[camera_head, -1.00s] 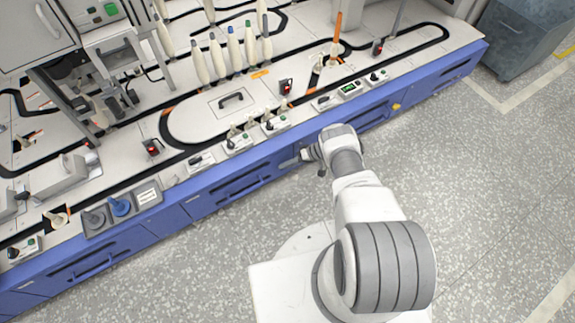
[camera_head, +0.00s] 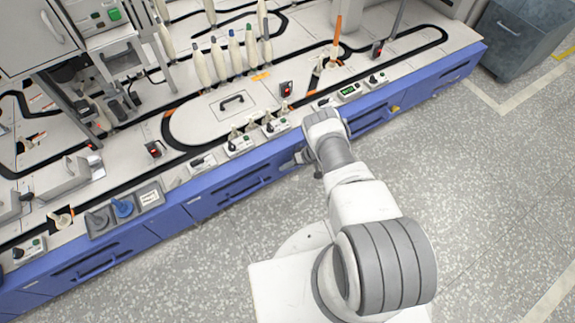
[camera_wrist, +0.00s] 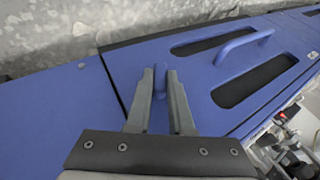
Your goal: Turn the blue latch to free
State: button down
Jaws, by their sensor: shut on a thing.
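The blue latch (camera_wrist: 160,67) is a small upright tab on the blue front panel, beside the seam between two panels in the wrist view. My gripper (camera_wrist: 160,82) is closed around it, one grey finger on each side, with the latch's top showing between the fingertips. The fingers hide part of the latch. In the head view my gripper (camera_head: 304,157) is at the blue front of the machine, and the latch cannot be made out there.
A blue panel with a bar handle (camera_wrist: 245,45) and two dark slots lies right of the latch. Above the blue front, the machine's deck holds switch boxes (camera_head: 240,145) and a row of bobbins (camera_head: 234,55). The grey floor (camera_head: 480,200) is open at right.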

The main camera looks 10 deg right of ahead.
jog(key=h, duration=0.1)
jog(key=h+p, duration=0.1)
jog(key=t+h, duration=0.1)
jog(key=shift+s+a+r+n+p, duration=0.1)
jog(key=shift+a+r+n+p, duration=0.2)
jog(key=shift+p, duration=0.1)
jog(key=shift+h+p, duration=0.75)
jog(key=shift+h, duration=0.25)
jog(key=shift+a+f+n+t+h+p, duration=0.15)
jog(key=shift+n+t+h+p, duration=0.15)
jog(key=shift+t+h+p, duration=0.15)
jog(key=c, duration=0.8)
grip_release()
jog(key=p+v, duration=0.7)
jog(key=v, duration=1)
jog(key=shift+r+p, duration=0.25)
jog(key=shift+p, duration=0.1)
